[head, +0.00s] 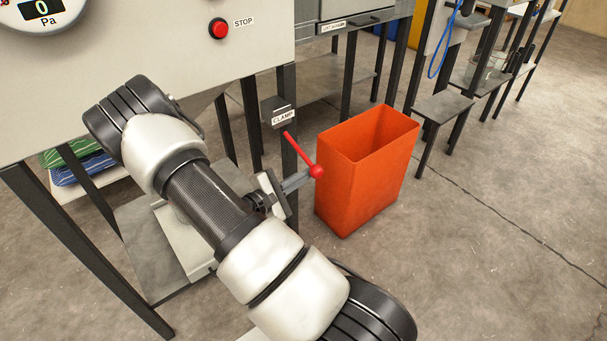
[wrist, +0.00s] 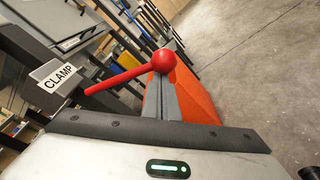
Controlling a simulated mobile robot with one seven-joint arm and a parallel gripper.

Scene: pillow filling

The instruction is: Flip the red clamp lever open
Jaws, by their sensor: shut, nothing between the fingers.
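The red clamp lever (head: 299,151) is a thin red rod with a round ball knob at its end, beside a post with a CLAMP label (head: 283,117). In the head view the rod slants down to the right, and the knob is its lowest point. My gripper (head: 304,178) is shut and empty, with its grey fingertips right at the knob. In the wrist view the lever (wrist: 118,78) crosses in front of the fingers (wrist: 161,84), with its knob just past the tips. I cannot tell whether they touch. The lever's pivot is hidden or too small to make out.
An orange bin (head: 366,170) stands on the floor just right of the lever. A grey panel with a red STOP button (head: 218,28) and a gauge reading 0 Pa (head: 42,10) is above left. Folded fabric (head: 80,165) lies on a lower shelf. Floor at right is clear.

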